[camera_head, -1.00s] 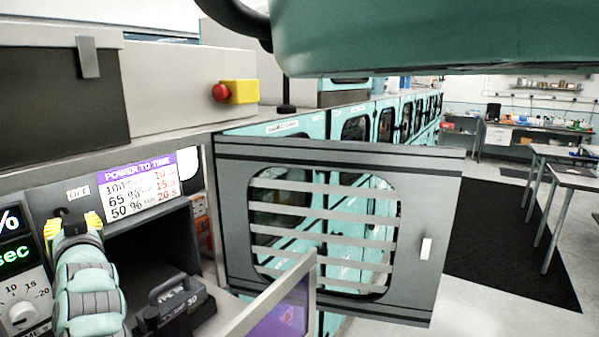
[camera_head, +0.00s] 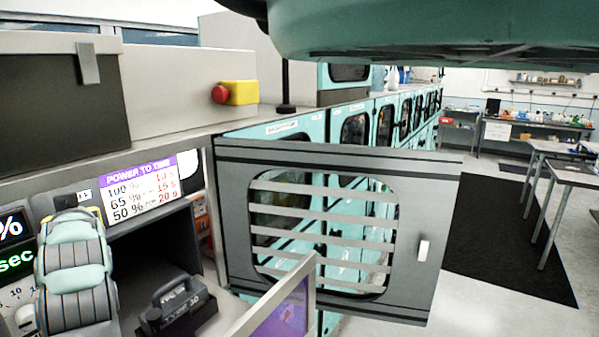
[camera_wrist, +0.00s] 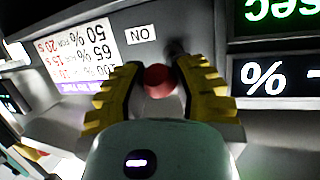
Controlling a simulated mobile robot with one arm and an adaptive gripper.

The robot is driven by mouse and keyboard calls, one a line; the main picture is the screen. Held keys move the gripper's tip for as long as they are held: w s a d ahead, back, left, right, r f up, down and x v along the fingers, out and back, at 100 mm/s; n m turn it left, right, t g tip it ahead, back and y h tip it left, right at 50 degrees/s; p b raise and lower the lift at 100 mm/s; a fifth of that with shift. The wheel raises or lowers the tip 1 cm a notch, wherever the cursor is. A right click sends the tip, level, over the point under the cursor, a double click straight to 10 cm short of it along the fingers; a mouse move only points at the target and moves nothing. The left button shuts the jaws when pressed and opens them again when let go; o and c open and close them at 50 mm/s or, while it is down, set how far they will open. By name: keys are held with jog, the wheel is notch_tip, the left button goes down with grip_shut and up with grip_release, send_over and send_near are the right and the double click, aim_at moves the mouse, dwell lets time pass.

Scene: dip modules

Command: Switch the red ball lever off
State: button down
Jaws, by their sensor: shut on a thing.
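The red ball lever's round red knob (camera_wrist: 158,83) shows in the wrist view, in front of the dark grey panel. My gripper (camera_wrist: 158,70) has its yellow-padded fingers on both sides of the ball and is shut on it. A white label (camera_wrist: 140,35) beside the ball appears upside down and reads ON when turned. In the head view my grey and mint gripper (camera_head: 75,265) covers the lever at the lower left. The ball is hidden there, and the label (camera_head: 84,195) is partly covered. The lever's exact tilt is unclear.
A purple-headed POWER TO TIME sign (camera_head: 145,187) is right of the lever. Below it a dark open compartment holds a black handled module (camera_head: 175,305). A grey slatted door (camera_head: 325,310) stands open at right. A red button on a yellow box (camera_head: 238,93) is above.

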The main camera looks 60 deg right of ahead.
jog(key=shift+r, duration=0.1)
jog(key=c, duration=0.6)
grip_release()
jog(key=shift+c, duration=0.2)
